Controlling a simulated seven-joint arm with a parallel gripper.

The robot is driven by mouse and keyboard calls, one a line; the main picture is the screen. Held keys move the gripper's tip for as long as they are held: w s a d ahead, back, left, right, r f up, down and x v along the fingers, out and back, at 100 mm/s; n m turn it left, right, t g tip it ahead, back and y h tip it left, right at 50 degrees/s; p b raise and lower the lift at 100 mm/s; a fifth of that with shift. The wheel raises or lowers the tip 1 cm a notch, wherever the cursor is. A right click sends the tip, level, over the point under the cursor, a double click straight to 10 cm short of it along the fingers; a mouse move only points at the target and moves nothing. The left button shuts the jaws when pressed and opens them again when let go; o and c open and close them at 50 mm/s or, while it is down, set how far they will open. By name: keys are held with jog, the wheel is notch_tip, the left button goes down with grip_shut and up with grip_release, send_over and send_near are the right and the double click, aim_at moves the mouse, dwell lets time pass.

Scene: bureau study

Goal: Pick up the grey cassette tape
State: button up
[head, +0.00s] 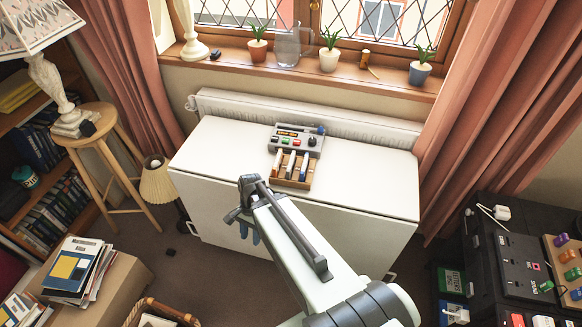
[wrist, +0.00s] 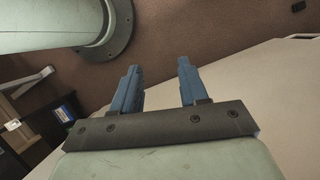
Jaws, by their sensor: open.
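I cannot single out a grey cassette tape for sure in either view. A grey boxy device (head: 296,138) with coloured buttons sits on the white table, towards its back. A wooden tray (head: 304,184) lies against its front, with several upright pieces in it, white, blue and brown, too small to identify. My gripper (head: 250,235) hangs in front of the table's front edge, nearer the camera than the tray and to its left. In the wrist view its two blue fingers (wrist: 156,85) stand apart with nothing between them.
The white table (head: 370,178) has bare top on both sides of the tray. A radiator (head: 360,127) stands behind it. Potted plants and a glass jug (head: 287,45) line the windowsill. A stool with a lamp (head: 50,90) is at left, a dark cabinet (head: 490,250) at right.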

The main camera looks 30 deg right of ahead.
jog(key=w+d+r+m+t, duration=0.1)
jog(key=w+d+r, duration=0.1)
jog(key=r, duration=0.3)
jog(key=w+d+r+m+t, duration=0.1)
jog(key=w+d+r, duration=0.1)
jog(key=w+r, duration=0.3)
jog(key=w+d+r+m+t, duration=0.1)
jog(key=w+d+r, duration=0.1)
jog(key=r, duration=0.5)
jog(key=shift+w+d+r+y, duration=0.1)
jog(key=shift+w+d+y, duration=0.25)
jog(key=shift+w, duration=0.35)
jog(key=w+d+r+n+h, duration=0.1)
jog(key=d+r+n, duration=0.1)
jog(key=d+r, duration=0.45)
notch_tip(320, 180, up, 7)
jog(key=n+h, duration=0.2)
jog(key=n, duration=0.3)
send_over(291, 161)
jog(key=shift+w+d+f, duration=0.1)
jog(key=shift+w+f, duration=0.05)
jog(key=shift+f, duration=2.05)
jog(key=shift+w+d+f, duration=0.1)
jog(key=shift+f, duration=2.05)
jog(key=shift+s+a+f, duration=0.1)
jog(key=shift+f, duration=1.2)
jog(key=shift+s+a+f, duration=0.1)
jog(key=shift+f, duration=1.2)
grip_shut()
